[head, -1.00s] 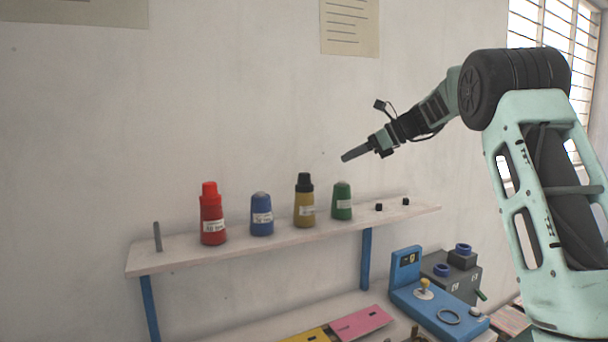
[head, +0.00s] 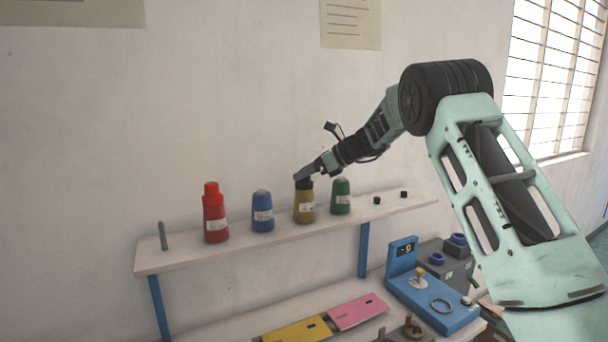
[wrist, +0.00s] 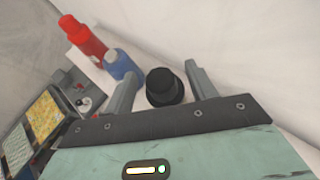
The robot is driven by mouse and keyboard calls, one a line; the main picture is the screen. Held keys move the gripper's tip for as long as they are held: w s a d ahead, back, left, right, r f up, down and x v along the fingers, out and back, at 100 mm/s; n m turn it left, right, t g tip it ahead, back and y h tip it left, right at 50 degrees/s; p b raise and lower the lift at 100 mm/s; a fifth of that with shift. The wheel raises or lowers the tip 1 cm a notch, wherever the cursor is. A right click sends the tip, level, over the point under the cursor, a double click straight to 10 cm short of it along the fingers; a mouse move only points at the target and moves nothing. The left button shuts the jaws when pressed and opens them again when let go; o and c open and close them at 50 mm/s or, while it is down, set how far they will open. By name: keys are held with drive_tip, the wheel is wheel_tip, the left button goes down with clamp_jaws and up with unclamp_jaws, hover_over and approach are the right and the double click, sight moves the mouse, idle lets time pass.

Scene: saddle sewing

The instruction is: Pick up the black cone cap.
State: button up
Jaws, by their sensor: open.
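The black cone cap (head: 304,184) sits on top of the yellow cone (head: 304,207) on the shelf. In the wrist view the cap (wrist: 162,86) shows from above, between the two fingers of my open gripper (wrist: 158,82). In the head view my gripper (head: 306,174) is at the height of the cap and partly covers its top. Whether either finger touches the cap I cannot tell. The yellow cone is hidden beneath the cap in the wrist view.
A green cone (head: 341,197) stands close on the right. A grey peg (head: 163,236) rises at the shelf's (head: 185,257) left end. The wall is just behind.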

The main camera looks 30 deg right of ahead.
drive_tip(key=shift+p+x, duration=0.45)
drive_tip(key=shift+x, duration=0.8)
drive_tip(key=shift+r, duration=0.1)
drive_tip(key=c, duration=1)
drive_tip(key=shift+c, duration=0.2)
